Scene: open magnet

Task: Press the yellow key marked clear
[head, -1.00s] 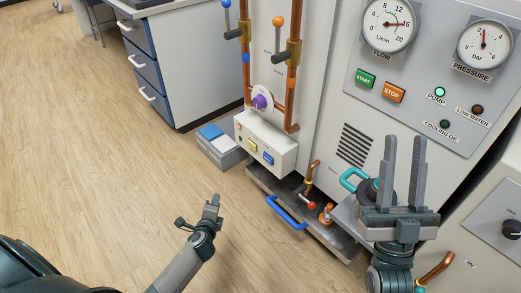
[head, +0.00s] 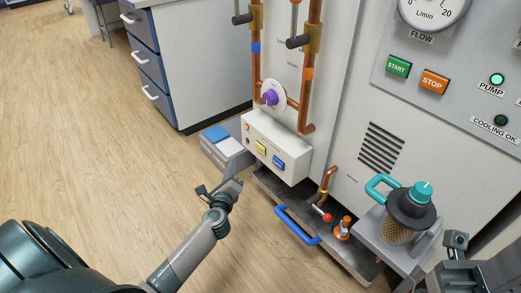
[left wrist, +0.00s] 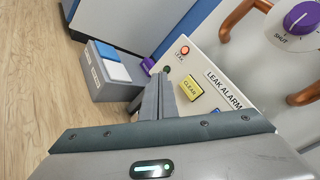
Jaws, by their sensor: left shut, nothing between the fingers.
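The yellow key marked CLEAR (left wrist: 191,91) is on the white leak alarm box (left wrist: 209,60), to the right of my left gripper's fingers in the left wrist view. In the head view the yellow key (head: 261,148) sits on the box front, left of a blue key (head: 278,163). My left gripper (head: 234,163) is shut and empty, in front of and below the box's left end. Its fingers (left wrist: 160,84) point toward the box; contact cannot be told. A red leak lamp (left wrist: 185,50) glows above the key. My right gripper (head: 456,243) is partly in view at lower right.
A grey bin with blue and white lids (head: 222,142) stands on the floor left of the box. A purple knob (head: 270,97) and copper pipes are above it. A tray with a blue handle (head: 297,224) juts out below. Open floor lies to the left.

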